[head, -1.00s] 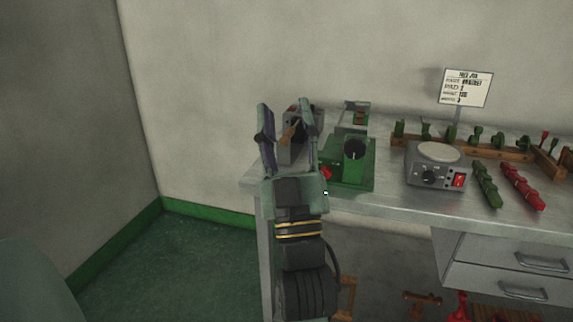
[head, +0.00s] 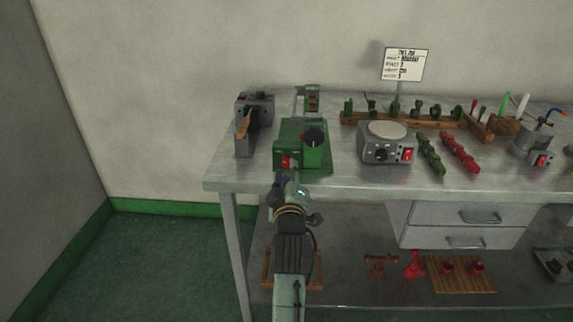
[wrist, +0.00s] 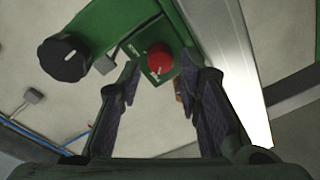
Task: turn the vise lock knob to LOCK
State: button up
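A red knob (wrist: 160,61) with a white pointer mark sits on a small green label plate on the green machine (head: 313,145). The label's lettering is too small to read. The red knob also shows on the machine's front in the head view (head: 288,161). My gripper (wrist: 163,84) is open, its fingers on either side of the view and the knob showing between and beyond the tips. I see no finger closed on the knob. In the head view my gripper (head: 287,176) is right in front of the machine, its fingers largely hidden.
A black knob (wrist: 64,58) sits on the green machine, left of the red one. A grey device (head: 246,125) stands left of the machine, and a grey hotplate (head: 386,151) right of it. The table's front edge (head: 370,180) lies near my arm.

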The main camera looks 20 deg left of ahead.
aim_at(287, 165)
jog(key=shift+x, duration=1.5)
grip_shut()
